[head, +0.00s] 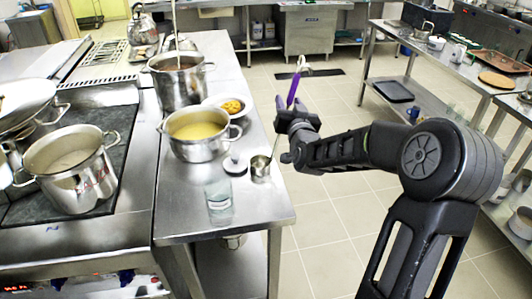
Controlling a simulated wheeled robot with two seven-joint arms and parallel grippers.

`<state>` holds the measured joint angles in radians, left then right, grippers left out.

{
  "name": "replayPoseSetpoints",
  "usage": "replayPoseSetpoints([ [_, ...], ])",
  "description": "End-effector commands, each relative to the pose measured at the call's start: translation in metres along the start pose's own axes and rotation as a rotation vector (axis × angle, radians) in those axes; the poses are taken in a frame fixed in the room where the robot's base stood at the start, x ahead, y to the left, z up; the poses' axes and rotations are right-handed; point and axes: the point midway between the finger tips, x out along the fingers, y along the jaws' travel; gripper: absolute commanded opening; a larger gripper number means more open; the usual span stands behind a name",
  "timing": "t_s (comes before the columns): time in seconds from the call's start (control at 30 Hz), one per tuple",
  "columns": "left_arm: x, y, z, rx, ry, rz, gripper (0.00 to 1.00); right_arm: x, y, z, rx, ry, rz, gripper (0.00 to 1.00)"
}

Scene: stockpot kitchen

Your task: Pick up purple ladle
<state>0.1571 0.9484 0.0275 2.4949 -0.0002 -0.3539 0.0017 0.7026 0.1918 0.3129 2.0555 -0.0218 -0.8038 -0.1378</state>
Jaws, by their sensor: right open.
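The purple ladle has a purple handle (293,90) that rises above my right gripper (290,122). Its thin metal shaft runs down to a small metal bowl, or into a small metal cup (260,167), near the right edge of the steel counter (180,228); I cannot tell which. My right gripper is open at the handle, its arm reaching in from the right. The gripper hides the middle of the ladle, and contact with the fingers cannot be made out. My left gripper is not in view.
A pot of yellow soup (197,132), a bowl of orange food (231,106), a glass jar (218,194) and a white lid (236,163) stand near the ladle. A tall stockpot (180,85) is behind. Open tiled floor (325,225) lies right of the counter.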

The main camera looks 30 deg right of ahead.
Motion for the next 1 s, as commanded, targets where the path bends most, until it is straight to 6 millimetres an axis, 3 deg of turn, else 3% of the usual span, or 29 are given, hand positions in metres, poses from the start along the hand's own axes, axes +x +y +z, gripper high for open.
replayPoseSetpoints([
  [0.47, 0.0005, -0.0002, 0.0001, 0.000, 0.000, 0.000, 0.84, -0.0005, 0.0001, 0.0001, 0.000, 0.000, 0.000, 0.41],
  [1.0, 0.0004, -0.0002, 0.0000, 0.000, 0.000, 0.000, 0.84, -0.0005, 0.0001, 0.0000, 0.000, 0.000, 0.000, 0.00],
])
